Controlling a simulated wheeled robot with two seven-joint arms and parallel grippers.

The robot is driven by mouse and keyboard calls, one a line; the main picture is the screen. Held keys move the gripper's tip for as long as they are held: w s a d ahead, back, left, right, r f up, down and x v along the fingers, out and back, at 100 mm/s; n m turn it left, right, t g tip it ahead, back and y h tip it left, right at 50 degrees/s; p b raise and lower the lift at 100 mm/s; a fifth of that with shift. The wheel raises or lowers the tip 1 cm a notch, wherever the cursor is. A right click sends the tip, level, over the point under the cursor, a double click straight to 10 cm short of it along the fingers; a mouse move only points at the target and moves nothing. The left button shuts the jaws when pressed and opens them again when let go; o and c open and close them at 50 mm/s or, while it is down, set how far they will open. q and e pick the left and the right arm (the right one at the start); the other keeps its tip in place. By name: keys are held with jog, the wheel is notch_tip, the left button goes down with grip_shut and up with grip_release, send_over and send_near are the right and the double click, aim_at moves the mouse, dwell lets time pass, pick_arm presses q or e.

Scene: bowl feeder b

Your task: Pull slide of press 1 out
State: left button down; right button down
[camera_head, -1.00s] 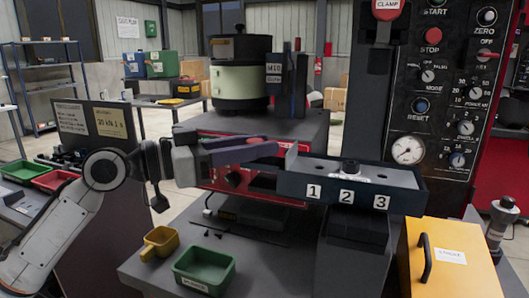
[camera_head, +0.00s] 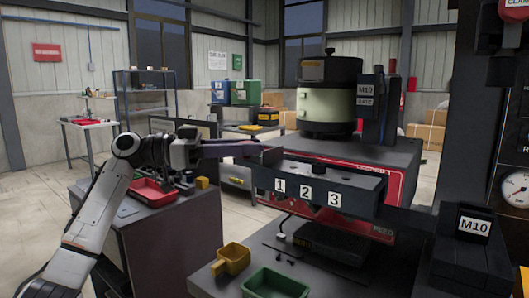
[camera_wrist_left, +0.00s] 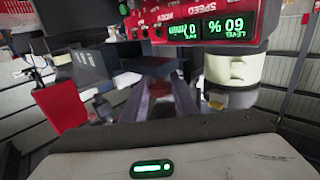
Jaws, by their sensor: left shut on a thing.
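The press slide (camera_head: 355,202) is a long dark bar with white plates 1, 2 and 3 on its front face. The exact grip spot is too small to make out. In the wrist view my fingers (camera_wrist_left: 160,98) reach away from the camera. My right gripper is not in view.
The feeder (camera_head: 385,150) with its pale-banded bowl (camera_head: 328,103) stands behind the slide. A yellow scoop (camera_head: 232,258) and a green bin (camera_head: 275,285) sit below on the bench. A side bench with a red tray (camera_head: 153,192) stands under my left arm.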

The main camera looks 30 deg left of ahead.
pick_arm(q)
jog(key=shift+a, duration=0.4)
jog(key=c, duration=1.4)
grip_release()
jog(key=shift+a, duration=0.2)
jog(key=shift+d, duration=0.1)
jog(key=b+v, duration=0.1)
jog(key=v, duration=0.9)
jog(key=shift+s, duration=0.15)
